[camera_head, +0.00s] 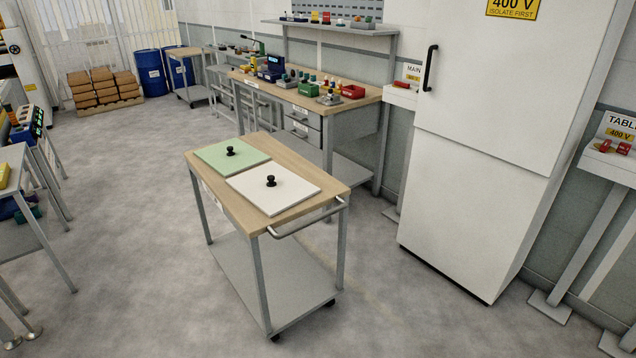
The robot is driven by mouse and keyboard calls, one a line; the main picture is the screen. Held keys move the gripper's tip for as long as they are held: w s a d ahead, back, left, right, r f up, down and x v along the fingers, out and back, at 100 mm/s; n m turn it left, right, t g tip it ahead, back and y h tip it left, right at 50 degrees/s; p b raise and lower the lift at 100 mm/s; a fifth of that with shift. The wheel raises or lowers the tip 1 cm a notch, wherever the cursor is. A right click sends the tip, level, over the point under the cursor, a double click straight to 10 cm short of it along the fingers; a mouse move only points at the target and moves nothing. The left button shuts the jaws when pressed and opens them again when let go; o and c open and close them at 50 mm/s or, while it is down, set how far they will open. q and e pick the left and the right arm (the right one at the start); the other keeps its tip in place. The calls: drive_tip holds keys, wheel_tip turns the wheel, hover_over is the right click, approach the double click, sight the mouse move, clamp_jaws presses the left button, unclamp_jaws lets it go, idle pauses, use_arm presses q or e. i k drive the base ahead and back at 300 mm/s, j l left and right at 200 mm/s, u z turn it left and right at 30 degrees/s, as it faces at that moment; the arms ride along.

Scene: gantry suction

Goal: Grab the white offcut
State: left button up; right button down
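The white offcut (289,194) is a flat white panel with a small black knob standing up from its middle. It lies flat on the wooden top of a wheeled cart (319,175), at the end near the metal push handle. A pale green panel (217,157) with a similar black knob lies beside it on the far left part of the same top. Neither of my grippers shows in this view.
A tall white cabinet (478,150) stands to the right of the cart. A workbench (357,106) with tools is behind it. Grey tables (20,213) stand at the left edge. Blue drums (150,73) and a loaded pallet (105,108) are far back. Open floor surrounds the cart's left and front.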

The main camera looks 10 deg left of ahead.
sight(273, 189)
drive_tip(key=i+j+z, duration=0.25)
drive_tip(key=j, duration=0.15)
drive_tip(key=j+z, duration=0.25)
drive_tip(key=j, duration=0.15)
drive_tip(key=i+j+z, duration=0.25)
drive_tip(key=j, duration=0.2)
drive_tip(key=j+z, duration=0.25)
drive_tip(key=j, duration=0.2)
drive_tip(key=k, duration=0.05)
